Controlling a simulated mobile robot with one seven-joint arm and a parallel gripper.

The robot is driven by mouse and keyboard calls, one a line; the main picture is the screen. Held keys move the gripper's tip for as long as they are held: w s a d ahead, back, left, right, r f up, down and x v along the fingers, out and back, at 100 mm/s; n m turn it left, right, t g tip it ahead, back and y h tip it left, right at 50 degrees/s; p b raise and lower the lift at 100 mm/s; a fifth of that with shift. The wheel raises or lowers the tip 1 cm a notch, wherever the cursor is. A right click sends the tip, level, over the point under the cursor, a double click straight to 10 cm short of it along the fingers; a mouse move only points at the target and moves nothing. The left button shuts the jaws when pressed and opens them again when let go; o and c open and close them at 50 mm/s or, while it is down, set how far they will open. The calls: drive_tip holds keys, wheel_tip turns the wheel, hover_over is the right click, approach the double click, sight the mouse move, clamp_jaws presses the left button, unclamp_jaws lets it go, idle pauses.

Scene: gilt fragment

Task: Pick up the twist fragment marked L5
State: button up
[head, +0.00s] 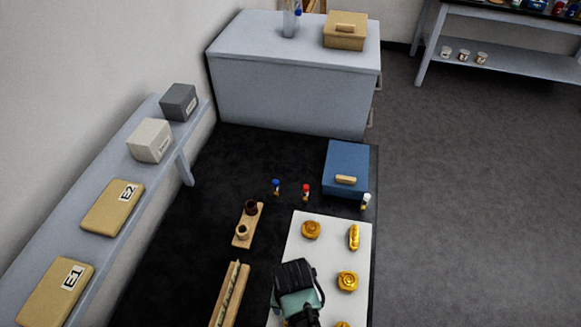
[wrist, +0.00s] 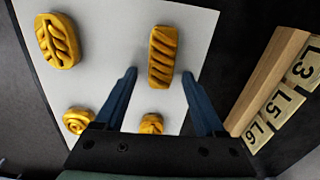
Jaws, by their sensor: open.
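In the wrist view, a gold oblong fragment with slanting twist ridges (wrist: 162,56) lies on the white board (wrist: 110,30). No mark is legible on it. My gripper (wrist: 159,75) is open, with one blue finger on each side of the fragment's near end in the picture; I cannot tell the height gap. In the head view my gripper (head: 298,283) hides most of the board's near left part. The tag L5 (wrist: 277,108) shows on a wooden rack (wrist: 265,80), between tags reading 3 and L6.
Other gold fragments lie around: a leaf-ridged one (wrist: 57,40), a spiral (wrist: 78,120), a rosette (wrist: 151,123) and a long one (head: 353,237). A wooden rack (head: 229,295) and a holder with cups (head: 248,225) stand left of the board. A blue box (head: 346,168) sits behind.

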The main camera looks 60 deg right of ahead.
clamp_jaws()
idle(0.3)
